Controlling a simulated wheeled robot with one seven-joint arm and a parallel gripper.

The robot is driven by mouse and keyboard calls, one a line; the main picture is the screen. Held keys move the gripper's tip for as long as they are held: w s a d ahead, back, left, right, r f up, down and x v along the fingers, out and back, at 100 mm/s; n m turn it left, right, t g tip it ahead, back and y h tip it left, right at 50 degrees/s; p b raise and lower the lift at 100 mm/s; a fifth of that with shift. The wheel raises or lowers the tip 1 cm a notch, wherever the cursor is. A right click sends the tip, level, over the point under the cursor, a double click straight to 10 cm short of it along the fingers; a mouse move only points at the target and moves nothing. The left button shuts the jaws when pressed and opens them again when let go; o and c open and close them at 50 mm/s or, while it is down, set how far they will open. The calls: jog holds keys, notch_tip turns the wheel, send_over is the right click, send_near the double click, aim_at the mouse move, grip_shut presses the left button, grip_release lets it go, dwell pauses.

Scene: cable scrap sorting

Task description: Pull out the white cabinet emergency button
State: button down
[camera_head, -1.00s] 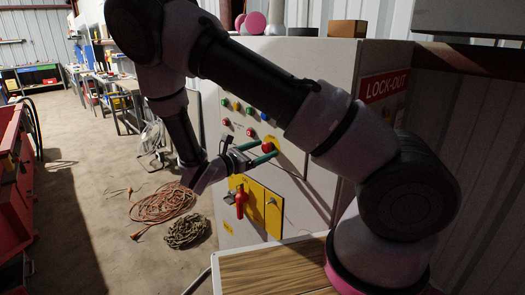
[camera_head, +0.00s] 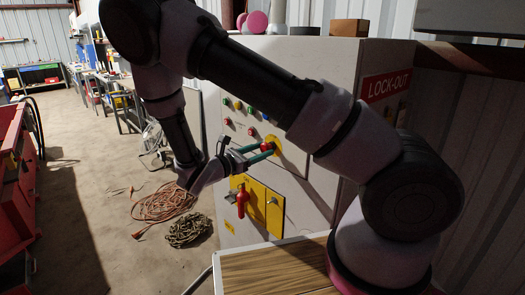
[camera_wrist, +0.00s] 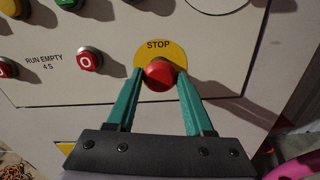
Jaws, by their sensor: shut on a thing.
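The white cabinet (camera_head: 310,55) stands ahead of me with a control panel on its front. Its emergency button is a red mushroom head (camera_wrist: 159,75) on a round yellow plate marked STOP (camera_wrist: 160,48); in the head view the red head (camera_head: 265,148) shows in front of the yellow disc (camera_head: 275,146). My gripper (camera_wrist: 160,80) has its two green fingers on either side of the red head, shut on it. In the head view the green fingers (camera_head: 258,154) reach in from the left.
Smaller red buttons (camera_wrist: 90,60) sit left of the STOP plate. A yellow panel with a red handle (camera_head: 242,203) lies below. A wooden-topped surface (camera_head: 265,270) is in front. Orange cable (camera_head: 163,203) and a chain-like coil (camera_head: 188,230) lie on the floor.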

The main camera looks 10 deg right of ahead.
jog(key=shift+c, duration=1.4)
grip_release()
jog(key=shift+a, duration=0.1)
jog(key=v, duration=1.1)
